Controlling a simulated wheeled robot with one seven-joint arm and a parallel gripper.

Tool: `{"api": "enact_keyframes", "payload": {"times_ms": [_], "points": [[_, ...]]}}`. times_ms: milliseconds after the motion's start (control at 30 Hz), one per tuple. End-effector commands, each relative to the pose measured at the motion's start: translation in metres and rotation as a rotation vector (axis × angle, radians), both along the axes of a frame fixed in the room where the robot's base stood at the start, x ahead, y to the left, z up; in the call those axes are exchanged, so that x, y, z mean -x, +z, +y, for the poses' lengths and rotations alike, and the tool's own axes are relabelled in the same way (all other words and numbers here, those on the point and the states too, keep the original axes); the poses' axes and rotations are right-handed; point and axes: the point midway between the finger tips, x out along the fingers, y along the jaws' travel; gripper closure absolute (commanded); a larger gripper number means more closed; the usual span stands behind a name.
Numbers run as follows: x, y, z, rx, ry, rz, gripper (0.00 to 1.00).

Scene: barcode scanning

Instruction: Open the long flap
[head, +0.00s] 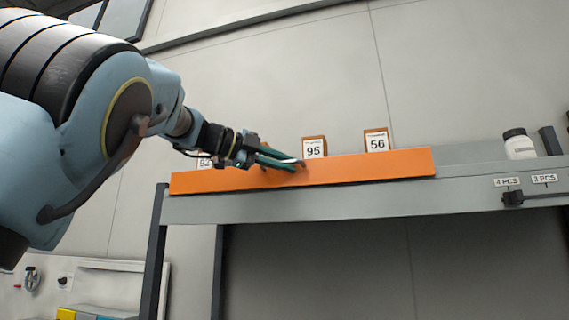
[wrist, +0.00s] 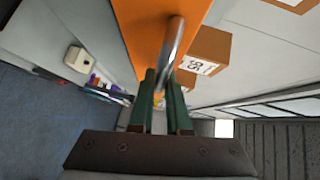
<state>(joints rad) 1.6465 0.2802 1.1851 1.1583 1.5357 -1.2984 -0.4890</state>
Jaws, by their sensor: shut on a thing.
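The long flap (head: 370,168) is an orange panel along the front edge of the grey shelf in the head view. Its orange surface also fills the top middle of the wrist view (wrist: 140,22). My gripper (head: 298,163) reaches in from the left at the flap, left of its right end. In the wrist view, the green fingers (wrist: 166,88) are shut on a shiny metal handle (wrist: 173,50) that stands out from the orange panel. The fingers hide the lower end of the handle.
Boxes numbered 95 (head: 314,147) and 56 (head: 376,140) stand behind the flap, with another box partly hidden at the left.

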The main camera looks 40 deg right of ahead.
Motion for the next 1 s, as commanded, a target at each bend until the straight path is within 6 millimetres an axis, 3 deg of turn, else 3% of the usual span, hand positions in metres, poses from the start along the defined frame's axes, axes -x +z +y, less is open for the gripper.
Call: {"api": "enact_keyframes", "payload": {"times_ms": [433, 1000], "points": [[0.002, -0.011, 0.005, 0.078, 0.0, -0.049, 1.0], [0.009, -0.035, 0.017, 0.415, 0.002, -0.266, 1.0]]}}
